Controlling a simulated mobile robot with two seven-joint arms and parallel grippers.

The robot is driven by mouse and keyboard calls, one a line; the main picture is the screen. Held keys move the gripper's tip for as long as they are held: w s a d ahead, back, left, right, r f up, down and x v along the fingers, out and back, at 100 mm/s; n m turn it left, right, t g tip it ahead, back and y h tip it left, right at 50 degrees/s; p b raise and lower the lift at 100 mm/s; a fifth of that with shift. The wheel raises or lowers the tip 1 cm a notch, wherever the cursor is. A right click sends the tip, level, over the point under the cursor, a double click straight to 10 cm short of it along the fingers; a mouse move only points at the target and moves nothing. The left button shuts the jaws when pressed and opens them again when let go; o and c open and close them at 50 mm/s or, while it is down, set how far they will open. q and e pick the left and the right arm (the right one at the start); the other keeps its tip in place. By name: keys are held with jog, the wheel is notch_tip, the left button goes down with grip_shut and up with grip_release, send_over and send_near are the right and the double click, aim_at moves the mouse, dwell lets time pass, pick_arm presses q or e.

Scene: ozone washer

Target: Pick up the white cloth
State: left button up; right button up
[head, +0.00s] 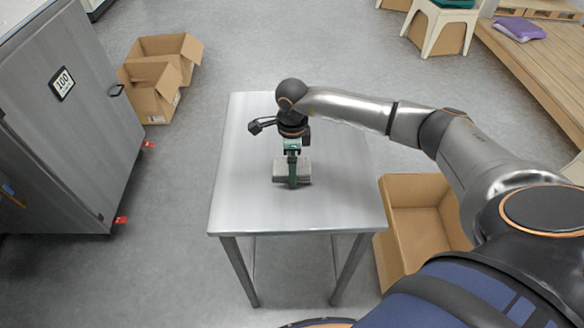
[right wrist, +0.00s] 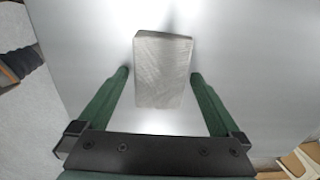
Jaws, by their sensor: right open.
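The white cloth (head: 281,171) looks like a folded, greyish-white block lying on the metal table (head: 240,190). In the right wrist view the cloth (right wrist: 163,72) lies between the two green fingers, with a gap on each side. My right gripper (head: 292,183) is open and points down over the cloth in the head view, hiding part of it. In the right wrist view its fingertips (right wrist: 160,76) are spread either side of the cloth's lower part. My left gripper is not in view.
An open cardboard box (head: 415,190) stands on the floor right of the table. More cardboard boxes (head: 150,92) are at the left, beside a large grey cabinet (head: 60,120). The tabletop around the cloth is bare. A wooden platform (head: 540,70) is at the right.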

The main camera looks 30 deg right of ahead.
jog(key=shift+c, duration=0.4)
jog(key=c, duration=1.1)
jog(key=shift+r, duration=0.15)
